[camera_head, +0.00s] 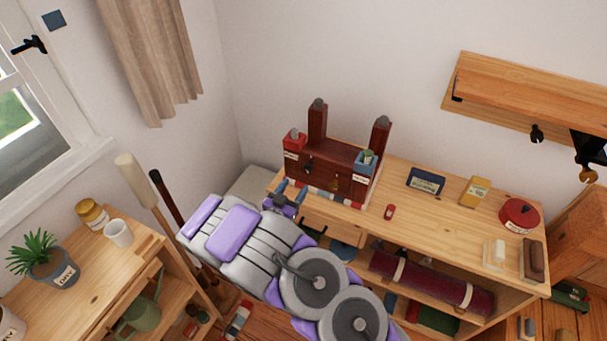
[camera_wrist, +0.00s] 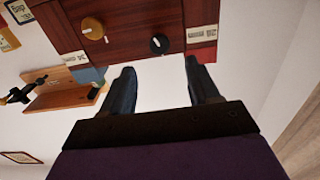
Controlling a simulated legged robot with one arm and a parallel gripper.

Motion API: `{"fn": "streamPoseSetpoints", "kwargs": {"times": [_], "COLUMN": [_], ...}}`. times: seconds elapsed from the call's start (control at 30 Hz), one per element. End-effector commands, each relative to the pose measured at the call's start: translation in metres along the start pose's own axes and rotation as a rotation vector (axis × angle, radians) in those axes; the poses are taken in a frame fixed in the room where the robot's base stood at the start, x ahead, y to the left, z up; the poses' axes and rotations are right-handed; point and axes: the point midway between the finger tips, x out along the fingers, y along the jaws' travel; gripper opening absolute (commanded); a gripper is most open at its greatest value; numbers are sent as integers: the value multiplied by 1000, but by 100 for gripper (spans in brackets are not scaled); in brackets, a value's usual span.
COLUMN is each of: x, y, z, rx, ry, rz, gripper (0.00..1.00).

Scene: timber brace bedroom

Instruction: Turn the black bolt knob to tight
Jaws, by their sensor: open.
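The black bolt knob (camera_wrist: 159,43) is on the front face of a dark red-brown timber brace (camera_wrist: 135,14), seen upside down in the wrist view. It also shows small and dark on the brace (camera_head: 332,157) in the head view (camera_head: 308,167). A brass-coloured knob (camera_wrist: 92,28) sits beside it on the same face. My gripper (camera_wrist: 160,66) is open and empty, its two fingers pointing at the face with the black knob between their lines. The fingertips appear short of the knob, not touching it. In the head view my gripper (camera_head: 291,190) is in front of the brace's left part.
The brace stands on a wooden bench (camera_head: 405,195) with a red box (camera_head: 294,142) and a blue box (camera_head: 364,164) at its ends. A potted plant (camera_head: 50,265) is at left.

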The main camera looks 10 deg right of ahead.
Motion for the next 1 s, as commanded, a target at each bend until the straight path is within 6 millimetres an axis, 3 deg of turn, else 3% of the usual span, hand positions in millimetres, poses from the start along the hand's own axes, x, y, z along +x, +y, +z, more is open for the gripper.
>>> {"fn": "streamPoseSetpoints", "kwargs": {"times": [0.5, 1.0], "x": [68, 79], "y": [0, -1], "z": [0, -1], "rx": [3, 2], "ry": [3, 2], "rz": [2, -1], "gripper": [61, 61]}}
